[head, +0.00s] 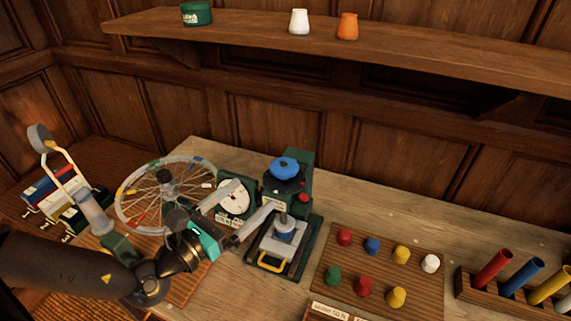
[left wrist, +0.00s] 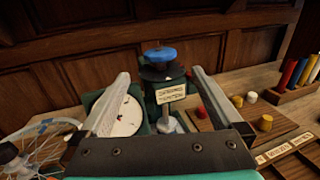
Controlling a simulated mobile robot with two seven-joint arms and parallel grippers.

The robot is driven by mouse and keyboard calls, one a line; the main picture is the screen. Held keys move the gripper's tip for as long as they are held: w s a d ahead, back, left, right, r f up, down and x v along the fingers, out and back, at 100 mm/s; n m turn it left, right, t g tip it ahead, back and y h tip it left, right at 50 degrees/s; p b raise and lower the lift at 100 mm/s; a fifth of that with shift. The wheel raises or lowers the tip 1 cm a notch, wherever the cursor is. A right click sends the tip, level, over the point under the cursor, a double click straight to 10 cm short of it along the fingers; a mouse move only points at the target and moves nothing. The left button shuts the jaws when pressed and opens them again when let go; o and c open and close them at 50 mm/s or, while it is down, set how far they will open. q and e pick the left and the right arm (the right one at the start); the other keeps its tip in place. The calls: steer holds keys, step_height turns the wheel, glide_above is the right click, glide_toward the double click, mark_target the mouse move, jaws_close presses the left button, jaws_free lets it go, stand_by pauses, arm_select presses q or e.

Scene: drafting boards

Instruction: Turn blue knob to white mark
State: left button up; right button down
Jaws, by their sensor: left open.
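The blue knob (head: 285,167) sits on top of a dark green machine (head: 299,160) on the workbench, over a black ring. It also shows in the left wrist view (left wrist: 161,55), upright and centred beyond my fingertips. My left gripper (head: 256,194) is open and empty, in front of the machine and lower than the knob. In the left wrist view its two fingers (left wrist: 160,73) spread to either side of the knob's line, apart from it. I cannot make out a white mark near the knob. My right gripper is in neither view.
A spoked wheel (head: 166,192) stands left of the machine, by a white dial (head: 234,197). A red button (head: 304,198) is on the machine's right. A wooden board (head: 380,265) with several coloured pegs lies right. A shelf (head: 240,27) runs above the bench.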

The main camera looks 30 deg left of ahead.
mark_target(293, 160)
arm_select(q)
steer(key=p+x, duration=0.1)
steer(key=x, duration=1)
steer(key=shift+p, duration=0.3)
steer(key=shift+w+d, duration=0.1)
steer(key=shift+w, duration=0.3)
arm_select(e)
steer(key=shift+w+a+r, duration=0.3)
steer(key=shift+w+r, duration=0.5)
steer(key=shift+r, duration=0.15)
arm_select(q)
steer(key=shift+c, duration=0.2)
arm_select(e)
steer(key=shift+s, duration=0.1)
arm_select(q)
steer(key=c, duration=1.2)
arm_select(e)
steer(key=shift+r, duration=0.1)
